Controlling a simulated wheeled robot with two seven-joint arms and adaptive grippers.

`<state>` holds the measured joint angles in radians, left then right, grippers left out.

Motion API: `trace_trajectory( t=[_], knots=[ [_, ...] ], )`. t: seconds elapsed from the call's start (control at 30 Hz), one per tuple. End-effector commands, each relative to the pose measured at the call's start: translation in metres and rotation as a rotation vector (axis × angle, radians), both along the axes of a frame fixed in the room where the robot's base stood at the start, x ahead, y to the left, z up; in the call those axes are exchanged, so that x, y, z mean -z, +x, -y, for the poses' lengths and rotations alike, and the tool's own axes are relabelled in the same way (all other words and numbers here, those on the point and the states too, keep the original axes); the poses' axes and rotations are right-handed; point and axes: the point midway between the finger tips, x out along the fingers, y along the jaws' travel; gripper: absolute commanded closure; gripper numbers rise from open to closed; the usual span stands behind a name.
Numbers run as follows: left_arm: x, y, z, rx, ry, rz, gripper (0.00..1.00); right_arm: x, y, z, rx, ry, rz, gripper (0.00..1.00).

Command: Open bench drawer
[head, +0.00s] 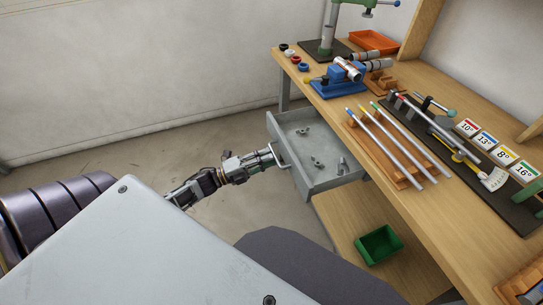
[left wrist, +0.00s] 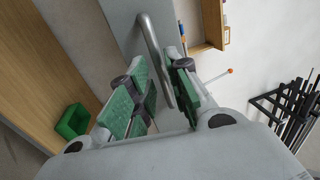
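The grey bench drawer (head: 310,181) stands well out from under the wooden bench, and its inside shows in the head view. A few small grey metal parts (head: 318,162) lie in it. Its bar handle (head: 283,160) is on the front face. My left gripper (head: 274,156) is at the handle. In the left wrist view the handle (left wrist: 152,45) runs between the green-padded fingers (left wrist: 160,88), which look closed on it. My right gripper is not in view.
The bench top (head: 400,172) carries rods on a wooden rack (head: 385,150), a blue vise (head: 338,88), an orange tray (head: 373,41) and numbered cards (head: 485,140). A green bin (head: 379,245) sits on the lower shelf (head: 345,225). The floor left of the drawer is clear.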

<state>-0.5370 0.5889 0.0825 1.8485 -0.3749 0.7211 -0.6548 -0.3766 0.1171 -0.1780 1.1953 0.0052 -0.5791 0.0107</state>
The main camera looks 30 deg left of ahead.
Motion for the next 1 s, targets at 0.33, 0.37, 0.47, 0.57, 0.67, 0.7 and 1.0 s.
trace_trajectory(
  t=[0.33, 0.37, 0.47, 0.57, 0.67, 0.7, 1.0],
  knots=[
    [0.008, -0.03, -0.024, -0.002, 0.0, -0.002, 0.81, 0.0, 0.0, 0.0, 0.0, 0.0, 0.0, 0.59],
    [0.008, -0.033, -0.026, -0.001, 0.0, -0.002, 0.81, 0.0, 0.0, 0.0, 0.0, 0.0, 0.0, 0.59],
    [0.011, -0.042, -0.033, -0.002, -0.001, -0.003, 0.81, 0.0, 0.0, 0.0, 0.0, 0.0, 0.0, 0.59],
    [0.013, -0.051, -0.04, -0.002, 0.0, -0.002, 0.81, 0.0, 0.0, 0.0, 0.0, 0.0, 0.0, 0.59],
    [0.015, -0.058, -0.045, -0.002, 0.0, -0.002, 0.81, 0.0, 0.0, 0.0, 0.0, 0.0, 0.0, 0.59],
    [0.015, -0.061, -0.048, -0.002, 0.0, -0.002, 0.81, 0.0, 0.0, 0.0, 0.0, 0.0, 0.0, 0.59],
    [0.017, -0.068, -0.053, -0.001, 0.0, -0.002, 0.81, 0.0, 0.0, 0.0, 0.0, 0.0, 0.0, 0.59]
  ],
)
